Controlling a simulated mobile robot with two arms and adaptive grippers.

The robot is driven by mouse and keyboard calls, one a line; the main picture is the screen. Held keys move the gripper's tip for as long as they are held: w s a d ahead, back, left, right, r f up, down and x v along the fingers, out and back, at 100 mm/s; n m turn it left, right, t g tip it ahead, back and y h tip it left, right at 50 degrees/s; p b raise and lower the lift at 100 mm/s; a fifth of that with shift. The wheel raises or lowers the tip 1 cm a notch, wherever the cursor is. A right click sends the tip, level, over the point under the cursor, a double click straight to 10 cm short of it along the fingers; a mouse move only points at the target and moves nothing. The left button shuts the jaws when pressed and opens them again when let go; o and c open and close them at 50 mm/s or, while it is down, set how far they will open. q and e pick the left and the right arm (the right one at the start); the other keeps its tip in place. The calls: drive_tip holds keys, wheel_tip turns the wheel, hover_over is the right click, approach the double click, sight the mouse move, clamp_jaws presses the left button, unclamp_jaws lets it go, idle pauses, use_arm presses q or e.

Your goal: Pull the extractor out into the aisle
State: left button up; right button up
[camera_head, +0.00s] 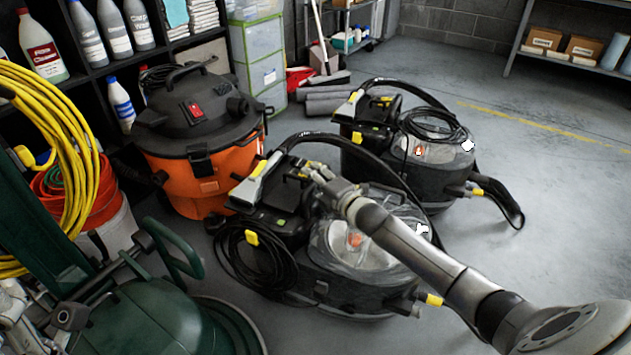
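Two black extractors with clear domes, coiled cords and yellow parts stand on the floor. The near extractor (345,285) is in the middle, and the far extractor (385,165) is just behind it to the right. My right arm reaches in from the lower right across the near extractor's dome. My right gripper (308,171) is at the upper part of the near extractor, by its hose and grey-and-yellow handle piece (256,181). Its fingers are small and overlap the machine, so I cannot tell whether they grip it. Grey metal parts show at the lower left edge; no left gripper can be made out.
An orange-and-black vacuum (199,150) stands close to the left of the near extractor. A green floor machine (150,315) fills the lower left, near yellow coiled hose (75,130). Shelves with bottles line the back left. Open concrete floor (555,220) lies to the right.

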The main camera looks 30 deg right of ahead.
clamp_jaws()
drive_tip(key=shift+s, duration=0.1)
idle(0.3)
